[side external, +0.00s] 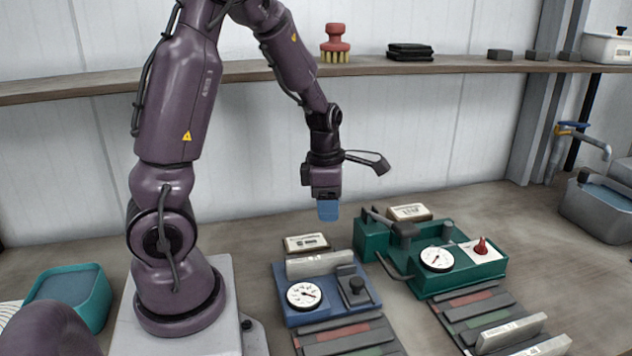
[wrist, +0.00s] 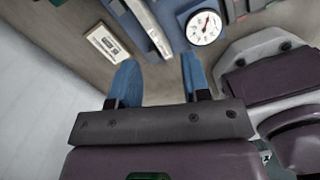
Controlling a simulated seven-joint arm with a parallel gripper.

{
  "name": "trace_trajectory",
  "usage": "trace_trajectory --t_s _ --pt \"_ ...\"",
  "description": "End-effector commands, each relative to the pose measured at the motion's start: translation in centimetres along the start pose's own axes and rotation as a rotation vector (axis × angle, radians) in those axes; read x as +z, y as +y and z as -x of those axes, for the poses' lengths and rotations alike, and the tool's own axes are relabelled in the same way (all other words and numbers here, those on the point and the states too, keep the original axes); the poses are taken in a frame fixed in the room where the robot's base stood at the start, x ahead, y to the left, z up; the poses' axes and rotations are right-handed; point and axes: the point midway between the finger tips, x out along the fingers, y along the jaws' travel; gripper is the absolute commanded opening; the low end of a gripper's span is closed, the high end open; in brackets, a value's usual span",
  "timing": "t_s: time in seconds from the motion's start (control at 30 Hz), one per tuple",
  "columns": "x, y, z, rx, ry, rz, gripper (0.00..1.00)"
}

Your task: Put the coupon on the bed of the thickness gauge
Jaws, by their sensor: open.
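My gripper (side external: 328,212) hangs above the bench behind the blue device, with blue fingers pointing down. In the wrist view its fingers (wrist: 159,72) are apart with nothing between them. A pale grey bar, which looks like a coupon (side external: 318,264), lies across the back of the blue dial device (side external: 295,318); it also shows in the wrist view (wrist: 147,22). A green dial device (side external: 460,278) with a red knob and a black-tipped arm stands to the right. The labels are too small to read, so I cannot tell which is the thickness gauge.
Striped racks (side external: 350,337) lie before both devices; the right rack holds pale bars (side external: 510,333). Small label blocks (side external: 306,243) stand behind the devices. A teal bin (side external: 70,295) is at left, a grey basin (side external: 597,205) at right. A shelf (side external: 450,68) runs along the wall.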

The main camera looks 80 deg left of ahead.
Motion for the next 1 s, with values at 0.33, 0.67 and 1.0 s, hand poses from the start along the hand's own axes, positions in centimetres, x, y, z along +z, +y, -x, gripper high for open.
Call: trace_trajectory --t_s 0.33,0.67,1.0 --pt "3.0 -10.6 11.1 0.218 -0.161 -1.528 0.43" --pt "0.2 -16.8 16.1 0.543 0.073 -2.594 0.43" --pt "-0.3 -17.5 16.5 0.585 0.147 -2.746 0.43"
